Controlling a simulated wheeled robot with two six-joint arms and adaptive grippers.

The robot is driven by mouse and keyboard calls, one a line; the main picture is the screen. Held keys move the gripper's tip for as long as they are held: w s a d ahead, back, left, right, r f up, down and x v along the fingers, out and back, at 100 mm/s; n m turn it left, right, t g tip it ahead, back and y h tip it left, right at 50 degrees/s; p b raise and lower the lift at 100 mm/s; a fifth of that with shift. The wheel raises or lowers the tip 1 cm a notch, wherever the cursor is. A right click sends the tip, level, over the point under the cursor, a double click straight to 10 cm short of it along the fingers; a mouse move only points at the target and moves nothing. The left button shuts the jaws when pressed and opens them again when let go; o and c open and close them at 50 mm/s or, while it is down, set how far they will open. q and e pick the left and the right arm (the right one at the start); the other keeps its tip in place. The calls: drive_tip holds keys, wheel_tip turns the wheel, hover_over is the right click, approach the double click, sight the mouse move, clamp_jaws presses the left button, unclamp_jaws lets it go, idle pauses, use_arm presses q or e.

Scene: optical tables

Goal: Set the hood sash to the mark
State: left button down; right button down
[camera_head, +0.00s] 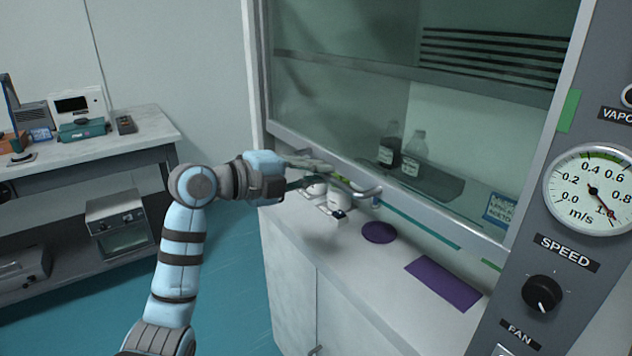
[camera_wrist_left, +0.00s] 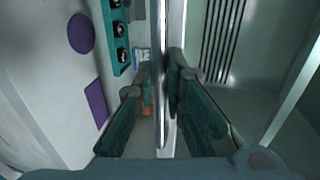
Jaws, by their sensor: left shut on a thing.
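The hood sash (camera_head: 330,95) is a large glass pane with a metal rail (camera_head: 440,222) along its bottom edge. A metal handle (camera_head: 368,191) sticks out from that rail. My left gripper (camera_head: 340,184) reaches in from the left and is shut on the sash handle. In the left wrist view its fingers (camera_wrist_left: 160,78) lie on either side of the handle, and the metal rail (camera_wrist_left: 178,30) runs up the picture. A green strip (camera_head: 568,110) marks the right post, above the level of the handle. The fingertips partly hide the handle. My right gripper is not in view.
A dial gauge (camera_head: 592,190) has its needle near 1.0, outside its green band. A fan speed knob (camera_head: 541,294) is below it. A purple disc (camera_head: 379,232) and purple mat (camera_head: 443,283) lie on the counter.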

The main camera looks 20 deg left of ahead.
use_arm(q)
wheel_tip(320, 180, up, 22)
drive_tip(key=p, duration=1.5)
drive_tip(key=shift+f, duration=0.35)
drive_tip(key=c, duration=1.9)
unclamp_jaws()
drive_tip(key=shift+c, duration=0.2)
drive_tip(key=shift+a, duration=0.1)
drive_tip(key=v, duration=1.2)
